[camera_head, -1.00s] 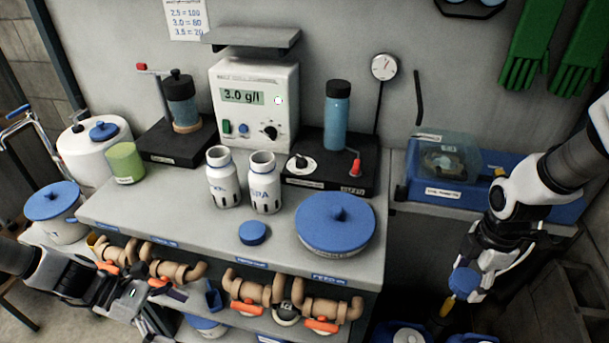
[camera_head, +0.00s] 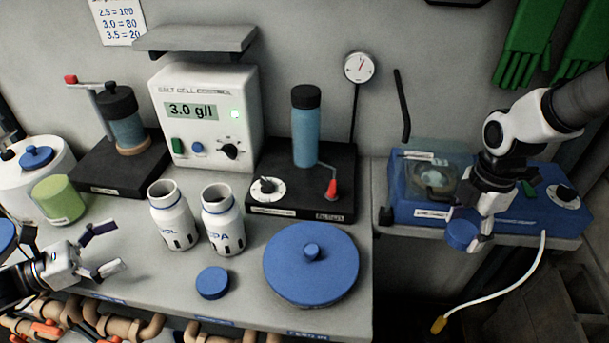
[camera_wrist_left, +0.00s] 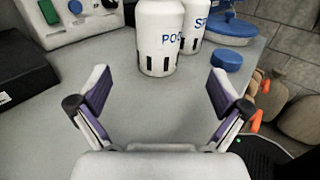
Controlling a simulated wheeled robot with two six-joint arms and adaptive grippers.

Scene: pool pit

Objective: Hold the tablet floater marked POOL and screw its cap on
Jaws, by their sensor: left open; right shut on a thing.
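The tablet floater marked POOL (camera_head: 172,215) stands upright and uncapped on the grey bench; only "OL" shows in the head view. In the left wrist view it (camera_wrist_left: 159,40) stands ahead, between and beyond my fingers. The floater marked SPA (camera_head: 223,222) stands uncapped just right of it. My left gripper (camera_head: 112,248) is open and empty, left of the POOL floater and apart from it. My right gripper (camera_head: 478,238) is shut on a blue cap (camera_head: 460,235), held in front of the blue tester. A second blue cap (camera_head: 212,283) lies on the bench.
A large blue lid (camera_head: 311,264) lies right of the floaters. The control box (camera_head: 205,115) and black stands back the bench. A green cup (camera_head: 58,199) is at left. The blue tester (camera_head: 540,205) is at right, with a white cable (camera_head: 515,285) hanging down.

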